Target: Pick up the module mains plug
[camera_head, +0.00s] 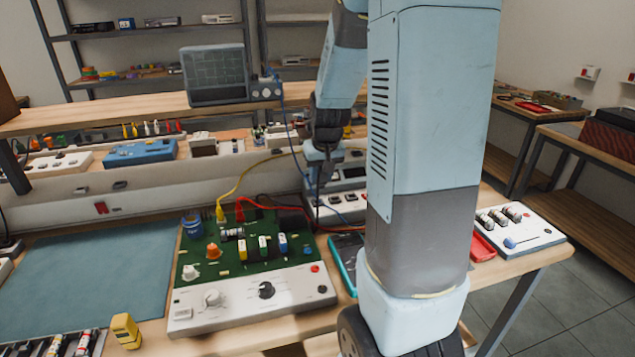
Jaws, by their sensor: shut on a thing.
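My gripper (317,188) points down at the back of the bench, behind and to the right of the green circuit board module (205,262). It is shut on a small dark thing, which I take to be the module mains plug. The plug's outline is too small and dark to make out, and I cannot tell whether it is clear of the surface below. The module has a white front panel with knobs. Yellow and red leads rise from its back edge. Part of my own arm hides the bench to the right.
Stacked grey instruments (345,203) stand close to my gripper. An oscilloscope (214,75) sits on the raised shelf. A blue-green mat (90,275) lies clear at left. A yellow meter (126,330) stands at the front. A white panel (520,230) with several components lies at right.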

